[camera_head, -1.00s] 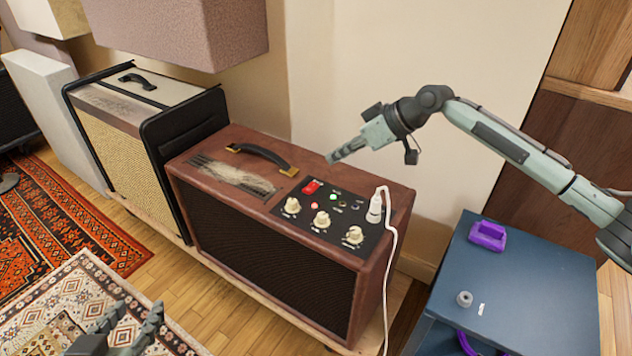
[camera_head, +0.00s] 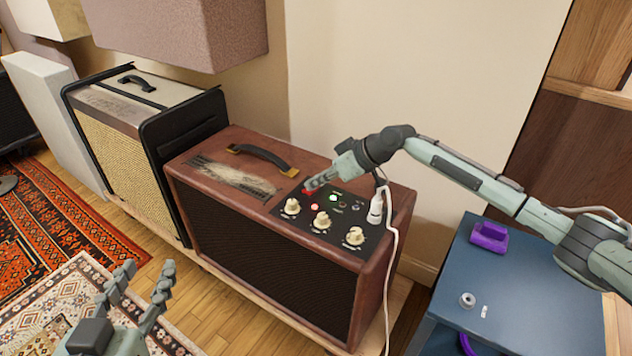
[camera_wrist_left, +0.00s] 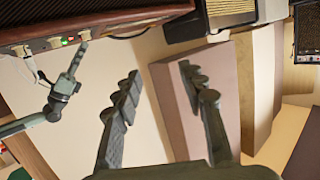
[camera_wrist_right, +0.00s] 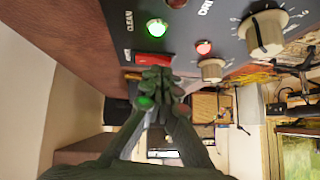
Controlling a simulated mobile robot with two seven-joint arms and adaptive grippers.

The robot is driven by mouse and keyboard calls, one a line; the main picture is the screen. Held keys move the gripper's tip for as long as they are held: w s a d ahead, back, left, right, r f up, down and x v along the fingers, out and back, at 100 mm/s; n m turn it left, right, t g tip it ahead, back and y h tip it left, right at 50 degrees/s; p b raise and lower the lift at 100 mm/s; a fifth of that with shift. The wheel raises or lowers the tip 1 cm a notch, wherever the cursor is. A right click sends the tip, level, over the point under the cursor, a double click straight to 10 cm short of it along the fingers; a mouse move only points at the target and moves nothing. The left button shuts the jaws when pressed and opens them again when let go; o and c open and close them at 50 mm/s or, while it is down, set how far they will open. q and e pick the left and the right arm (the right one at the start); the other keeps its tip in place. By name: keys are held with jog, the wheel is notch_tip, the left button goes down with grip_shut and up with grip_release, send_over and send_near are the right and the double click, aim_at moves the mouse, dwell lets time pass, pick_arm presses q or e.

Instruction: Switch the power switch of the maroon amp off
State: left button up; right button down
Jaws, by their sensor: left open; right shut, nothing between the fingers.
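The maroon amp (camera_head: 270,265) stands in the middle of the head view, with a black control panel (camera_head: 338,228) on its top. Its red power switch (camera_wrist_right: 153,59) shows at the panel's edge in the right wrist view, next to a lit green light (camera_wrist_right: 157,28) and a lit red light (camera_wrist_right: 204,47). My right gripper (camera_head: 309,188) is shut and empty, its fingertips at the switch and partly covering it; I cannot tell whether they touch. My left gripper (camera_head: 146,275) is open and empty, low over the rug, away from the amp.
A tan-fronted amp (camera_head: 125,155) stands left of the maroon one. A white plug (camera_head: 376,208) with a cable rises from the panel's right side. A blue cabinet (camera_head: 540,290) with a purple object (camera_head: 489,236) stands at right. A mauve box (camera_head: 180,35) hangs above.

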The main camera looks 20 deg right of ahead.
jog(key=shift+s+a+f+p, duration=0.1)
jog(key=shift+f+p, duration=0.1)
jog(key=shift+p, duration=0.25)
jog(key=shift+f, duration=0.1)
pick_arm(q)
jog(key=a+f, duration=0.1)
jog(key=a+f+g+y, duration=0.1)
jog(key=f, duration=0.1)
jog(key=shift+s+f, duration=0.1)
jog(key=shift+s, duration=0.3)
pick_arm(e)
jog(key=shift+w+d, duration=0.5)
jog(key=shift+d, duration=0.15)
pick_arm(q)
jog(key=shift+f, duration=0.1)
